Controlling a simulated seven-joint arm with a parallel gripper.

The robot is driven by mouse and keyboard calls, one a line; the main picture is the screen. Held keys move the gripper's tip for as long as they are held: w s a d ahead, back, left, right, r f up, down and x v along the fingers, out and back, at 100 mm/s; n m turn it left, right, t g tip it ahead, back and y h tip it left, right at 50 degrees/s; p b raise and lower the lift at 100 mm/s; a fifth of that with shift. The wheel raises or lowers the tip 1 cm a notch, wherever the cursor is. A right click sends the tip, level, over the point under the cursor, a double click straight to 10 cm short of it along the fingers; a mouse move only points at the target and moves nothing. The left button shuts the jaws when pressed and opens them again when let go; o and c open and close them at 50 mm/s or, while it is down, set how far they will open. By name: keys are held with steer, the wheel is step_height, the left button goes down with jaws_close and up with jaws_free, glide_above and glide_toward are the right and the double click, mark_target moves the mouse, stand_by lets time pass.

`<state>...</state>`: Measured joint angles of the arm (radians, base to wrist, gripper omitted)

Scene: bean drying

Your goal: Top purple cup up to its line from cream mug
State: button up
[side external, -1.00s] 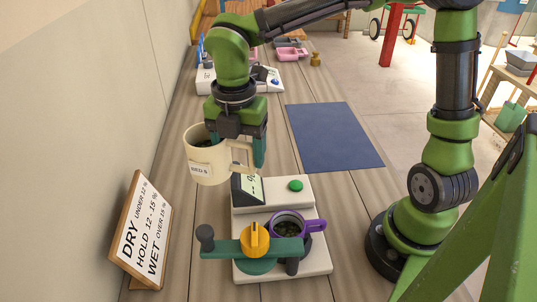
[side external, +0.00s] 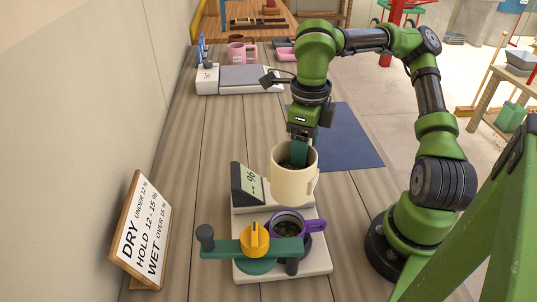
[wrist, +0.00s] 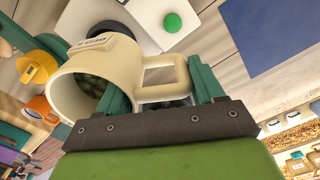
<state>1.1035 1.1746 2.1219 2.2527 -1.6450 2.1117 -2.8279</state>
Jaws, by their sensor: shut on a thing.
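The cream mug (side external: 292,184) is held in the air by my gripper (side external: 299,152), just behind and above the purple cup. In the wrist view the mug (wrist: 125,72) has dark beans inside, and my gripper (wrist: 160,95) has its green fingers at the mug's wall and handle. The purple cup (side external: 316,226) sits on the device with the green arm, with dark beans in it. Its line cannot be made out. The mug looks close to upright in the side view and hides part of the device behind it.
The white device (side external: 318,262) has a display (side external: 247,184), an orange knob (side external: 255,238) and a green swing arm. A moisture sign (side external: 143,230) stands at left. A blue mat (side external: 345,142) lies behind right. A scale (side external: 240,79) and a pink mug (side external: 236,52) are farther back.

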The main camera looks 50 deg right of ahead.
steer(key=shift+w+d+r+n, duration=0.15)
steer(key=shift+d+n, duration=0.35)
steer(key=shift+d, duration=0.1)
steer(key=shift+f, duration=1.8)
steer(key=shift+d+r+t+h, duration=0.1)
steer(key=shift+r+t+h, duration=0.3)
steer(key=shift+r+h, duration=0.6)
steer(key=shift+f, duration=0.15)
steer(key=shift+r+h, duration=0.5)
steer(key=shift+h, duration=0.2)
steer(key=shift+t, duration=0.3)
